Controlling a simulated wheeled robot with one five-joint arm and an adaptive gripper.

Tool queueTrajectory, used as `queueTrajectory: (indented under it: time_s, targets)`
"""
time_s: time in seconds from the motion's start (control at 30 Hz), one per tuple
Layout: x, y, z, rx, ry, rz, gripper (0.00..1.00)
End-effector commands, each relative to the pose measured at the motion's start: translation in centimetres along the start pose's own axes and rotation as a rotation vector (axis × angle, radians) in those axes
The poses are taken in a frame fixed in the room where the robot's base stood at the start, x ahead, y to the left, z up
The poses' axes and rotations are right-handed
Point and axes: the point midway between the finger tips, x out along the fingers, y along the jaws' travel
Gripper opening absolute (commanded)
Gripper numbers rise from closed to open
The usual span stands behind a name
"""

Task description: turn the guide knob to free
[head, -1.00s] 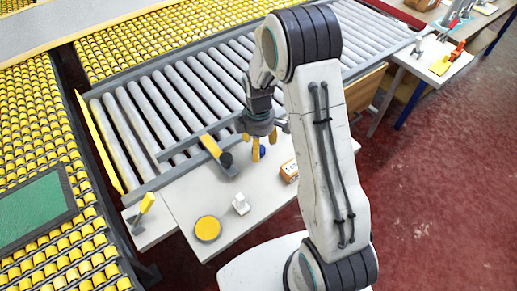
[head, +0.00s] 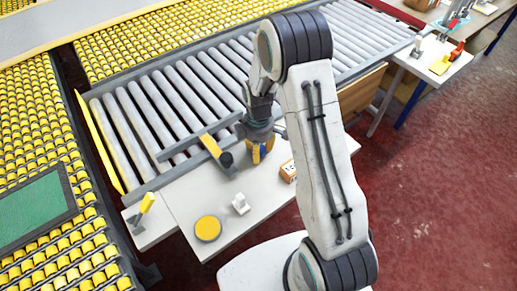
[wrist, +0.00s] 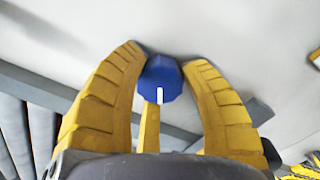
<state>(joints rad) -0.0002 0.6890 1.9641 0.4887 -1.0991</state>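The blue guide knob (wrist: 162,78) has several flat sides and a white line on its face. In the wrist view the line points down toward the picture's bottom edge. My gripper (wrist: 166,60) has yellow ridged fingers. They stand spread around the knob, one on its left, one on its right and one below it. The fingertips are very close to its sides; I cannot make out firm contact. In the head view my gripper (head: 260,152) is low over the white table (head: 190,195), and its fingers mostly hide the knob.
A yellow bar with a dark round end (head: 213,148) stands just left of my gripper. A small orange-brown box (head: 288,171) is at the right. A white block (head: 240,204) and a round yellow disc (head: 208,228) lie nearer the front. The roller conveyor (head: 160,115) runs behind.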

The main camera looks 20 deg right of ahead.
Motion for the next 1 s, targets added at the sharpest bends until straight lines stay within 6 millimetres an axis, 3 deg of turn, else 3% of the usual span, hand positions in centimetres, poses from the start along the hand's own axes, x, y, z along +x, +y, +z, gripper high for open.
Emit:
queueTrajectory:
  time_s: [0.37,0.67,1.0]
  targets:
    - [0.00,0.00,-0.01,0.000,0.000,0.000,0.05]
    - [0.15,0.01,-0.02,0.046,0.000,0.001,0.05]
    - [0.33,0.02,-0.02,0.295,0.001,0.001,0.05]
